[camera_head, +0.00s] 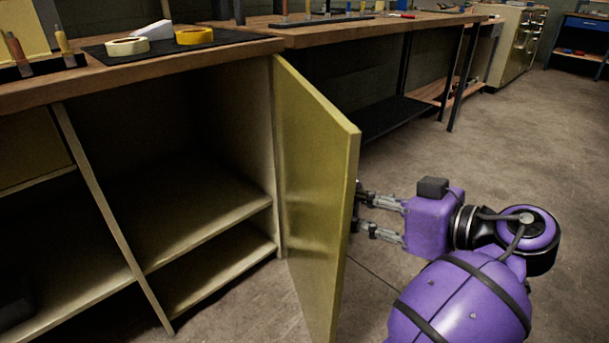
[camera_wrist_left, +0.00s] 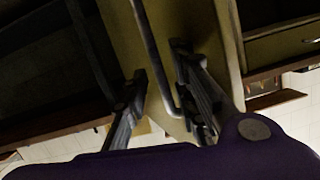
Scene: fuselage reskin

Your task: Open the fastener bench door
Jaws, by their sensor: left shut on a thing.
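The fastener bench door (camera_head: 318,185) is a yellow-green panel standing well open, swung outward from its hinge side at the cabinet's right post. Its outer face also shows in the left wrist view (camera_wrist_left: 120,25). My left gripper (camera_head: 360,208) is at the outer face near the free edge. In the left wrist view, the fingers (camera_wrist_left: 160,75) sit on either side of the door's grey bar handle (camera_wrist_left: 152,45), and the gripper is shut on it. In the head view the door edge hides the fingertips and most of the handle. My right gripper is not in view.
The open cabinet (camera_head: 190,225) shows bare shelves. The wooden benchtop (camera_head: 225,52) above carries tape rolls (camera_head: 195,36) on a dark mat. Another bench (camera_head: 350,32) stands behind the door. The concrete floor (camera_head: 540,150) at right is clear.

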